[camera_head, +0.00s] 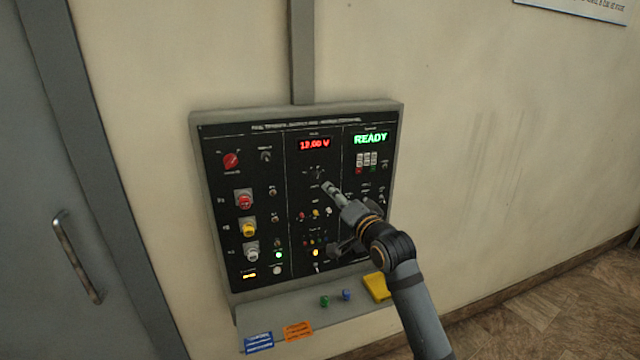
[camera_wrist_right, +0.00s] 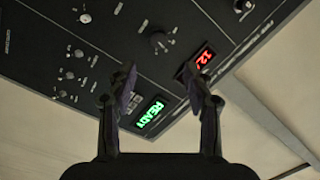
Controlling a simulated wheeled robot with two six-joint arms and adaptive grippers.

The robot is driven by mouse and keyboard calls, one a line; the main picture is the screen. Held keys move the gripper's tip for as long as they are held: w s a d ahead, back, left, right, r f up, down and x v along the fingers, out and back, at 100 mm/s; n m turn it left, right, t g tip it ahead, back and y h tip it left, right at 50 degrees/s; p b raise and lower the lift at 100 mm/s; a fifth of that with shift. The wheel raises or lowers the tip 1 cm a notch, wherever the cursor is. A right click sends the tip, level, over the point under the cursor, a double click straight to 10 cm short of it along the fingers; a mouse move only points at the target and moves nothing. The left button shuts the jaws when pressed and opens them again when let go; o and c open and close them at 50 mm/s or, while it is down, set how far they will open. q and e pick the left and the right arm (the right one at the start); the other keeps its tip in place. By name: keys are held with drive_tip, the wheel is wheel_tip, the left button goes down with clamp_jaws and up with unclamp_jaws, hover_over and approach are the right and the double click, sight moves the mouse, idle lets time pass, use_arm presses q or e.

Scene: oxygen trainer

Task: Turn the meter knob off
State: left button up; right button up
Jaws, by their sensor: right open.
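The meter knob (camera_head: 317,173) is a small dark knob on the panel, just below the red voltage display (camera_head: 314,144), which reads 12.00 V. The same knob shows in the right wrist view (camera_wrist_right: 159,41), beyond the fingertips; its exact pointer setting is too small to read. My right gripper (camera_head: 331,188) is in front of the panel, just below and right of the knob in the head view. In the right wrist view its two fingers (camera_wrist_right: 161,82) are spread with nothing between them. I cannot see contact with the knob. My left gripper is not in view.
A green READY display (camera_head: 370,138) is lit at the upper right of the panel. A red knob (camera_head: 231,160) and several coloured connectors are on the left. A shelf (camera_head: 330,318) below holds blue, orange and yellow items. A grey door (camera_head: 60,200) stands at left.

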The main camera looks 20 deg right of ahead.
sight(317, 179)
drive_tip(key=w+p, duration=0.1)
drive_tip(key=w, duration=0.2)
drive_tip(key=w+p, duration=0.1)
drive_tip(key=w, duration=0.2)
drive_tip(key=w+a+p, duration=0.1)
drive_tip(key=w, duration=0.2)
drive_tip(key=shift+w+f, duration=0.1)
drive_tip(key=shift+w, duration=0.75)
drive_tip(key=shift+f, duration=0.1)
clamp_jaws()
